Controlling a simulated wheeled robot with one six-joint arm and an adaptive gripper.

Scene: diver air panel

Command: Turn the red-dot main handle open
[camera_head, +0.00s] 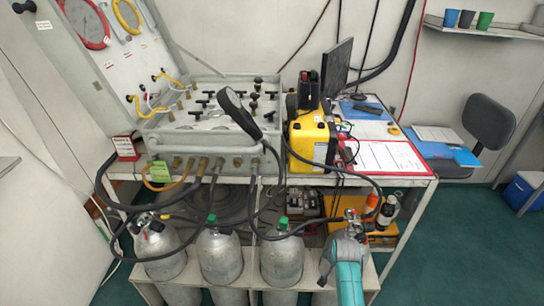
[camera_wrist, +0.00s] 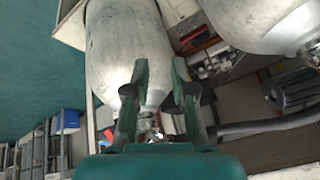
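The air panel (camera_head: 205,122) stands on the bench with several black T-shaped handles (camera_head: 196,102) on its top. One handle near its right edge (camera_head: 254,97) shows a reddish tint, but I cannot make out a clear red dot. My gripper (camera_wrist: 161,78) is open in the wrist view, with a dark pad on each finger. A grey cylinder (camera_wrist: 125,40) lies behind the fingers, and its valve (camera_wrist: 150,128) shows between them. I see nothing gripped. In the head view my teal arm is low at the right, in front of the rightmost cylinder (camera_head: 328,248).
Grey cylinders (camera_head: 220,255) stand in a rack before the bench. Black hoses (camera_head: 275,165) loop from the panel to their valves. A yellow case (camera_head: 312,140) and a monitor (camera_head: 337,68) stand right of the panel.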

